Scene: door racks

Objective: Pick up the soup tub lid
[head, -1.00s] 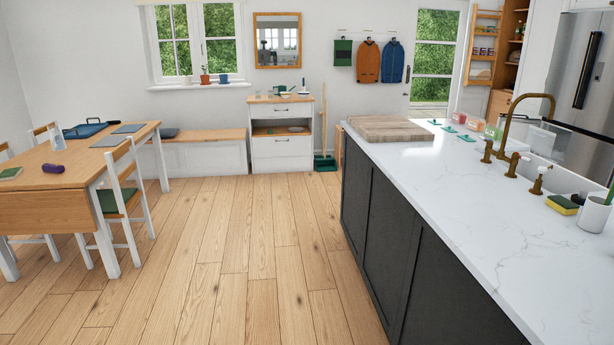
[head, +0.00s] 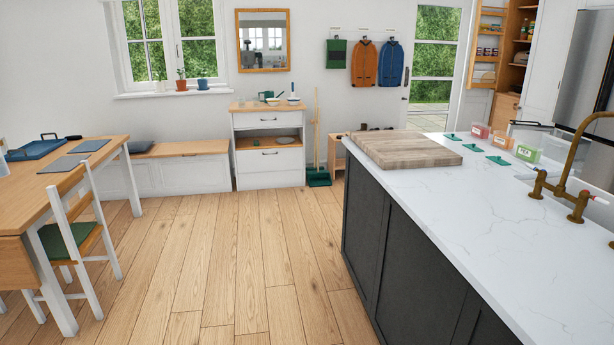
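Three flat green lids lie in a row on the white island counter: a far lid (head: 452,136), a middle lid (head: 473,148) and a near lid (head: 499,160). Just right of them stand three small labelled tubs: a pink-red tub (head: 480,130), an orange tub (head: 502,139) and a green tub (head: 527,149). The labels are too small to read, so I cannot tell which lid is the soup tub's. Neither of my grippers is in view.
The dark-sided island with its white worktop (head: 460,205) fills the right. A wooden board (head: 402,149) lies at its far left end, and a brass tap (head: 575,165) stands at right. A table (head: 85,155) and a chair (head: 75,240) are at left. The wooden floor (head: 225,270) between is clear.

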